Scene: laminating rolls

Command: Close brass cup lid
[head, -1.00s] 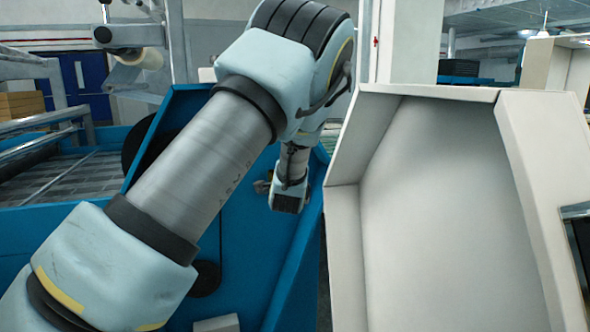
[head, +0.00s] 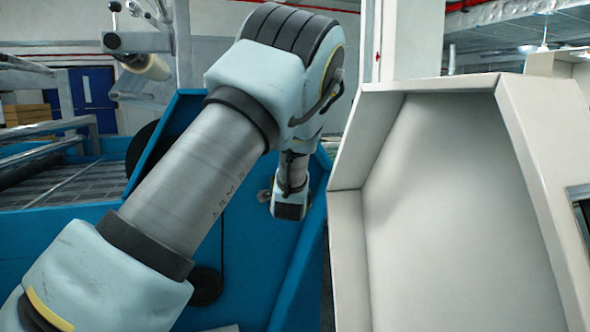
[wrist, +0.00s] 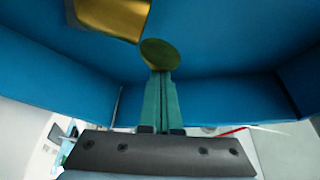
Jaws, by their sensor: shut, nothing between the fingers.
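The brass cup (wrist: 112,14) shows at the top of the wrist view, partly cut off by the frame edge, against a blue panel. Its lid (wrist: 160,54) appears as a round brass disc just below and right of the cup, apart from its mouth, so it stands open. My gripper (wrist: 162,74) has its two teal fingers together and empty. The fingertips overlap the lower edge of the lid in the picture; whether they touch it I cannot tell. In the head view my wrist hangs at the blue panel and the cup and lid are too small and hidden to make out.
The blue machine housing (head: 255,240) surrounds the work spot, with side walls close by in the wrist view. A large cream cabinet (head: 440,200) stands just right of my wrist. Rollers and metal rails (head: 45,130) lie at the left.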

